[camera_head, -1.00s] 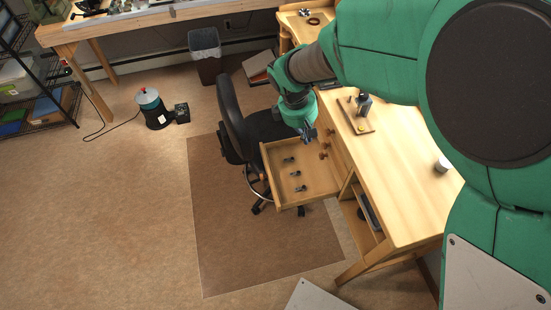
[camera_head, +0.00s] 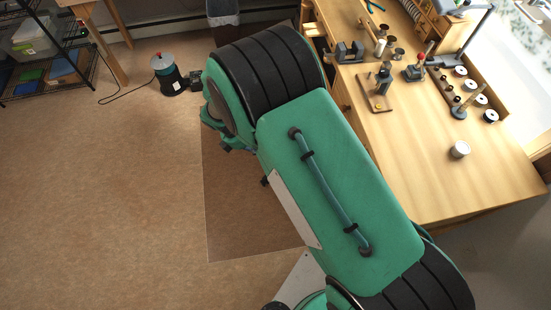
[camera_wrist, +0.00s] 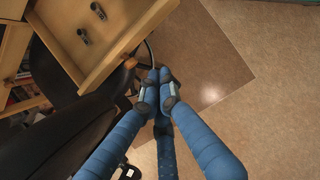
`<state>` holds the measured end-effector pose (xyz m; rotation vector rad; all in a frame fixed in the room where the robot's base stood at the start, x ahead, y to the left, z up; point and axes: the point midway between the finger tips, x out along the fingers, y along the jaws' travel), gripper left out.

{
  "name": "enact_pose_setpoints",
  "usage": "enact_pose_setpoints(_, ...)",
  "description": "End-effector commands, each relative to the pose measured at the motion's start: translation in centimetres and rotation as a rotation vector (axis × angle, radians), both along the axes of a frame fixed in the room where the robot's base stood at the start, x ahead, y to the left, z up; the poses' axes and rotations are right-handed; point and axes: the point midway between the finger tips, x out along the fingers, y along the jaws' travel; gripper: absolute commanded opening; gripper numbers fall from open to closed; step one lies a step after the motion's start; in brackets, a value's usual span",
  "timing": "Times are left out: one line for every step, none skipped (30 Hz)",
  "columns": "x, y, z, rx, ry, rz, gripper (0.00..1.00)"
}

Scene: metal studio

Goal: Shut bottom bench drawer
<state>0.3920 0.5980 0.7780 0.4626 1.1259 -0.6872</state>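The wooden bench drawer (camera_wrist: 112,38) is pulled out at the upper left of the wrist view, with small dark objects (camera_wrist: 83,36) lying in it. My gripper (camera_wrist: 159,76) has blue fingers with their tips together and nothing visible between them. The tips are outside the drawer, close to its lower right corner in the picture. I cannot tell whether they touch it. In the head view my arm hides both drawer and gripper. The wooden bench (camera_head: 425,185) shows on the right there.
A black chair (camera_wrist: 60,140) is close by on the left of the wrist view, below the drawer. Tools and small containers stand on the bench top.

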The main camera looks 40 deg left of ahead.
Motion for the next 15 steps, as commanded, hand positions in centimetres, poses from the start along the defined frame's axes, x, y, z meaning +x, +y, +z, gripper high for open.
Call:
enact_pose_setpoints(0.02, 0.02, 0.04, 0.000, 0.000, 0.000, 0.00)
enact_pose_setpoints(0.03, 0.01, 0.06, 0.000, 0.000, -0.001, 0.00)
enact_pose_setpoints(0.03, 0.01, 0.07, 0.000, 0.000, -0.001, 0.00)
enact_pose_setpoints(0.04, 0.00, 0.07, 0.000, 0.000, -0.001, 0.00)
enact_pose_setpoints(0.04, 0.00, 0.07, 0.001, -0.001, -0.002, 0.00)
enact_pose_setpoints(0.04, 0.00, 0.08, 0.001, -0.001, -0.002, 0.00)
enact_pose_setpoints(0.05, 0.00, 0.07, 0.001, -0.001, -0.002, 0.00)
enact_pose_setpoints(0.06, -0.02, 0.05, 0.001, -0.001, -0.002, 0.00)
enact_pose_setpoints(0.07, -0.03, 0.01, 0.001, -0.001, -0.002, 0.00)
enact_pose_setpoints(0.09, -0.05, -0.05, 0.001, -0.001, -0.002, 0.00)
enact_pose_setpoints(0.12, -0.08, -0.13, 0.001, 0.000, -0.003, 0.00)
enact_pose_setpoints(0.16, -0.12, -0.27, 0.001, 0.000, -0.003, 0.00)
enact_pose_setpoints(0.19, -0.15, -0.40, 0.001, 0.000, -0.003, 0.00)
enact_pose_setpoints(0.23, -0.19, -0.56, 0.001, 0.000, -0.003, 0.00)
enact_pose_setpoints(0.31, -0.28, -0.81, 0.001, 0.000, -0.003, 0.00)
